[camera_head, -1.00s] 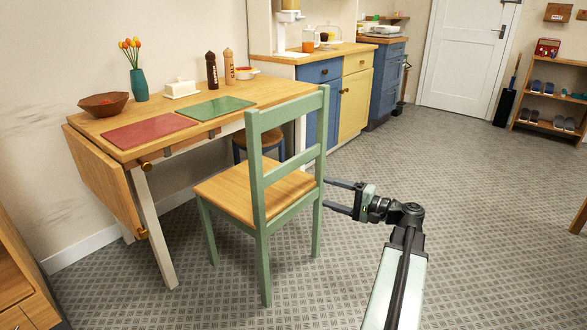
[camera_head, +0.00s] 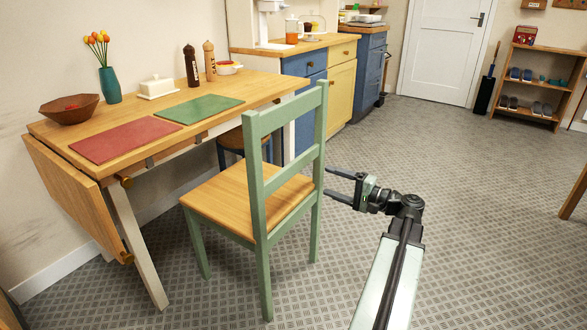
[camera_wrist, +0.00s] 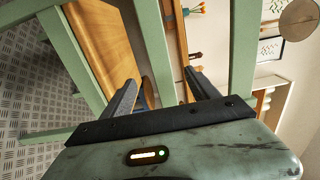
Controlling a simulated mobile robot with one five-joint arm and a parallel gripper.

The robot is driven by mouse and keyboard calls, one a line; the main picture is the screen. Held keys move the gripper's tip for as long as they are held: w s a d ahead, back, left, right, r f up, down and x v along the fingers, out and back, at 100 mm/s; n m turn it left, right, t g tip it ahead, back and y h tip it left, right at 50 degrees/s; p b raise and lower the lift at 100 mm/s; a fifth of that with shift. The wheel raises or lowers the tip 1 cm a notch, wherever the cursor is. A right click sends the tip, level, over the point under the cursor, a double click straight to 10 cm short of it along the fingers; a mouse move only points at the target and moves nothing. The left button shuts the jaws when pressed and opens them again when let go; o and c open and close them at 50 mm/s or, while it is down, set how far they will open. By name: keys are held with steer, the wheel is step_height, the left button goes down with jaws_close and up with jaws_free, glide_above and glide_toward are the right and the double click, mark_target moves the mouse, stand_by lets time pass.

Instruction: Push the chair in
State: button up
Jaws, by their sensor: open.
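The green chair (camera_head: 262,205) with a wooden seat stands upright on the floor, its back toward me. It is pulled out from the wooden table (camera_head: 140,122), with part of its seat outside the front edge. My gripper (camera_head: 327,181) is open and empty just right of the chair's back, its fingers pointing left toward it. In the wrist view, my gripper (camera_wrist: 165,95) has its two fingers apart, and the chair's green posts and slats (camera_wrist: 70,70) fill much of the picture. I cannot tell whether the fingers touch the chair.
A blue-legged stool (camera_head: 232,140) stands partly under the table. A red placemat (camera_head: 125,138), a green placemat (camera_head: 200,108), a bowl (camera_head: 68,108) and a vase (camera_head: 110,85) are on the table. The patterned floor (camera_head: 430,180) to the right is clear.

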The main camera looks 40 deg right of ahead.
mark_target(295, 170)
steer(key=x, duration=1.5)
steer(key=shift+w, duration=0.3)
steer(key=shift+c, duration=0.3)
jaws_close()
